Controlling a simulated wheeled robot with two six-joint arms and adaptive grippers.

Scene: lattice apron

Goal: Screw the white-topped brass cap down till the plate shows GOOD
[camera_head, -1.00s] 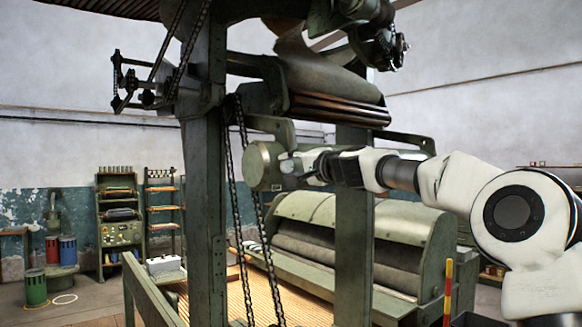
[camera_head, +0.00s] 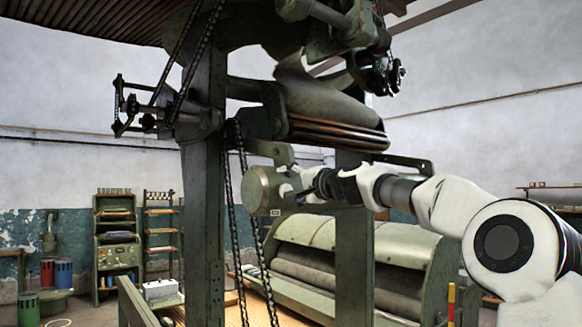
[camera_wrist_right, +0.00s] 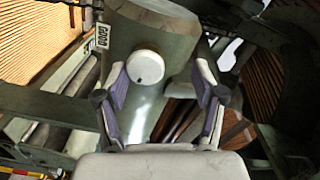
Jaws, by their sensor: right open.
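The cap shows in the right wrist view as a round white top (camera_wrist_right: 146,67) with a small dark dot near its rim. It sits on the end of a green cylindrical housing (camera_wrist_right: 160,22), which also shows in the head view (camera_head: 259,190). A small pale plate (camera_wrist_right: 102,36) with dark lettering is on the housing beside the cap; its word is too small to read surely. It also shows in the head view (camera_head: 275,212). My right gripper (camera_wrist_right: 162,80) is open, its fingers apart on either side of the cap. In the head view my right gripper (camera_head: 300,188) is at the housing. My left gripper is out of view.
A green machine post (camera_head: 353,245) stands just behind my right wrist. Chains (camera_head: 237,200) hang left of the housing. A hooded roller unit (camera_head: 360,250) lies below. Shelves and drums stand along the far wall.

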